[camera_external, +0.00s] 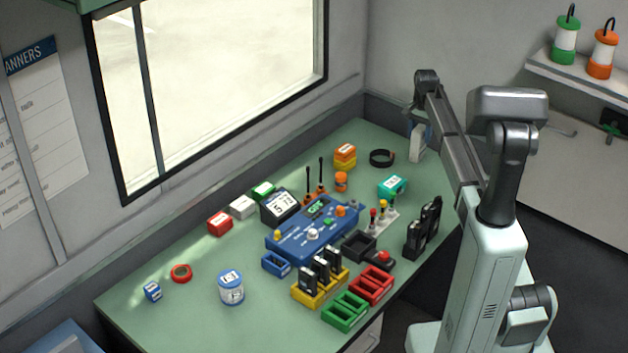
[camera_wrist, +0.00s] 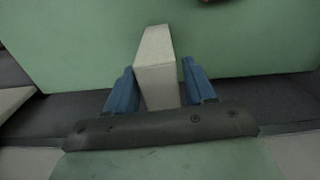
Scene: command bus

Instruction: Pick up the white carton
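The white carton (camera_external: 416,148) is a tall, narrow off-white box at the far right end of the green table. It also shows in the wrist view (camera_wrist: 156,66), between my two blue fingers. My gripper (camera_external: 420,134) is at the carton's upper part in the external view. In the wrist view my gripper (camera_wrist: 160,88) has one finger on each side of the carton, with narrow gaps showing beside it, so it looks open around it. The carton appears to stand on the table. Its contact with the fingers is hard to see.
The green table (camera_external: 190,320) holds a black ring (camera_external: 381,158), a teal box (camera_external: 392,186), stacked orange and yellow blocks (camera_external: 345,156) and a blue console (camera_external: 312,232) left of the carton. A smaller white block (camera_external: 242,207) lies near the window. A wall stands behind.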

